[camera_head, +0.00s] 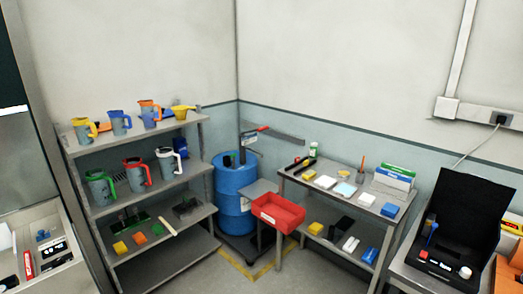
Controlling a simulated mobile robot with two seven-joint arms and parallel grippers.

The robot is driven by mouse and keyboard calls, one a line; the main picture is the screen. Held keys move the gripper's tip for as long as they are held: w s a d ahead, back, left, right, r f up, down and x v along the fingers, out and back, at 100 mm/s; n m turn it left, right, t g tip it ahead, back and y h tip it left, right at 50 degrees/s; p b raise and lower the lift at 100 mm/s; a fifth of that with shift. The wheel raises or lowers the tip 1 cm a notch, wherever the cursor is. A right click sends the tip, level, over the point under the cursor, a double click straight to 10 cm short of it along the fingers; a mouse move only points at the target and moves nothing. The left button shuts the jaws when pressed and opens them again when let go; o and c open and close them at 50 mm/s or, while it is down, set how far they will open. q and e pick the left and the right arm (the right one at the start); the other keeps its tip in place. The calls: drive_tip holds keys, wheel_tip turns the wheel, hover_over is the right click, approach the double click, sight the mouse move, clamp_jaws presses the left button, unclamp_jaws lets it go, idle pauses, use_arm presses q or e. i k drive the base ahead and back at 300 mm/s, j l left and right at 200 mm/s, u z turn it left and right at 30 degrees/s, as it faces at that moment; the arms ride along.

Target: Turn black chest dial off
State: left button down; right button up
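A black chest (444,250) stands on a grey surface at the right edge of the view, with its black lid (470,205) raised. On its front panel are a round white knob (465,272) and a small red part (423,254), with a small pale label between them. The knob looks like the dial, but its setting is too small to read. A thin blue and white item (431,232) stands up inside the chest. Neither of my grippers is in view.
A white cable runs from a wall socket (487,113) down behind the chest. A grey table (325,203) with small items and a red bin (278,212) stands left of it. Further left are a blue barrel (234,195) and shelves with jugs (135,175). Some floor is clear in front.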

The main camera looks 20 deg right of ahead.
sight(57, 263)
drive_tip(key=u, duration=1.3)
drive_tip(key=z, duration=1.3)
drive_tip(key=l+u, duration=0.15)
drive_tip(key=u, duration=0.25)
drive_tip(key=i+l+u, duration=0.1)
drive_tip(key=u, duration=0.25)
drive_tip(key=l+u, duration=0.2)
drive_tip(key=u, duration=0.2)
drive_tip(key=l+u, duration=0.15)
drive_tip(key=u, duration=0.2)
drive_tip(key=i, duration=0.95)
